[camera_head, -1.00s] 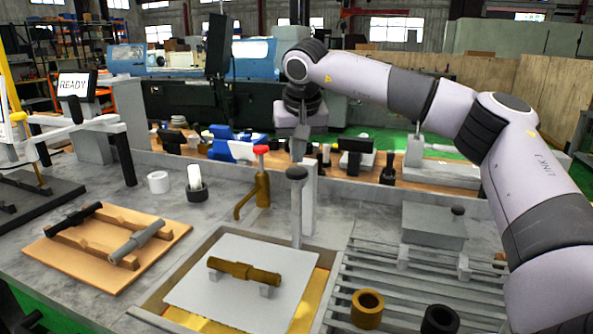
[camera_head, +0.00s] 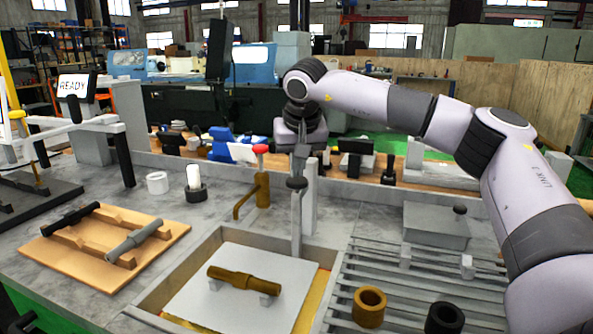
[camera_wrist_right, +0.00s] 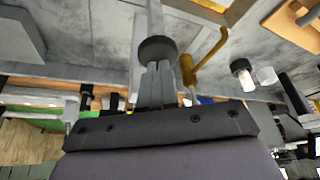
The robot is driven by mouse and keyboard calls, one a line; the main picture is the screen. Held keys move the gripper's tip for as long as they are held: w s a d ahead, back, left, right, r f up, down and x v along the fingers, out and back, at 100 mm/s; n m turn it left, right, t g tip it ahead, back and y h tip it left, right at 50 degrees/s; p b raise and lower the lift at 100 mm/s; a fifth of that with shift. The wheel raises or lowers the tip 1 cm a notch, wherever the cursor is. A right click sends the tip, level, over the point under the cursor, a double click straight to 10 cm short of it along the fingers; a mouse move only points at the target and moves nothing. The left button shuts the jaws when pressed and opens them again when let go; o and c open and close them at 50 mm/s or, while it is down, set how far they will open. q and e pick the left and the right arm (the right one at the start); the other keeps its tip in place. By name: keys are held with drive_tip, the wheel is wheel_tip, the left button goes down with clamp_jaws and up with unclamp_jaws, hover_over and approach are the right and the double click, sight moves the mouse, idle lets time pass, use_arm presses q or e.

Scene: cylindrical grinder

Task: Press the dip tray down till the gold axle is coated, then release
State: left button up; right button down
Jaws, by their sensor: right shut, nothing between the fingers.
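The dip tray (camera_head: 205,290) is a pale grey plate inside a shallow tank (camera_head: 165,292) with gold-yellow liquid (camera_head: 312,297) showing at its right and front edges. The gold axle (camera_head: 245,278) rests on supports on the plate and shows above the liquid. An upright grey rod at the plate's back carries a dark round knob (camera_head: 297,183). My right gripper (camera_head: 299,172) is shut and empty, pointing down with its fingertips at the knob's top; the knob also shows in the right wrist view (camera_wrist_right: 157,50), against the fingertips (camera_wrist_right: 157,68). My left gripper is out of view.
A brown tap with a red knob (camera_head: 260,150) stands just left of the rod. A wooden rack (camera_head: 75,255) with a black and a grey axle lies left. A slatted grey rack (camera_head: 390,280) with a bronze ring (camera_head: 369,306) and a black ring (camera_head: 443,319) lies right.

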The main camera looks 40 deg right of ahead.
sight(298, 204)
drive_tip(key=shift+f+b, duration=1.55)
drive_tip(key=shift+f, duration=1.55)
drive_tip(key=shift+f+b, duration=0.7)
drive_tip(key=shift+f, duration=0.6)
drive_tip(key=shift+f+b, duration=0.55)
drive_tip(key=shift+f, duration=0.5)
drive_tip(key=shift+r, duration=0.35)
